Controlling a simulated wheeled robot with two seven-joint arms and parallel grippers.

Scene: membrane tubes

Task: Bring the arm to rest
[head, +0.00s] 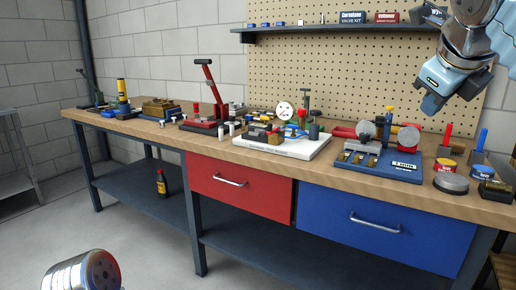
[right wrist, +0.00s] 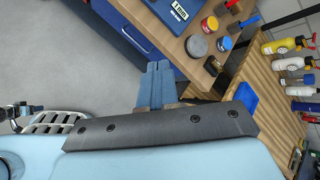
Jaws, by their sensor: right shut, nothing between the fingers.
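My right arm comes in at the upper right of the head view. Its right gripper (head: 432,104) is shut and empty, held in the air above the right part of the workbench (head: 225,141). In the right wrist view the same gripper (right wrist: 156,84) shows its two blue fingers together with nothing between them. Below the fingers lie the grey floor and the bench edge. My left gripper does not show.
The bench top holds a red lever press (head: 212,88), a white board (head: 283,143), a blue fixture (head: 380,163) and several tins. A shelf (head: 330,29) runs along the pegboard, close to my right arm. In the right wrist view, bottles (right wrist: 285,45) stand right of the bench.

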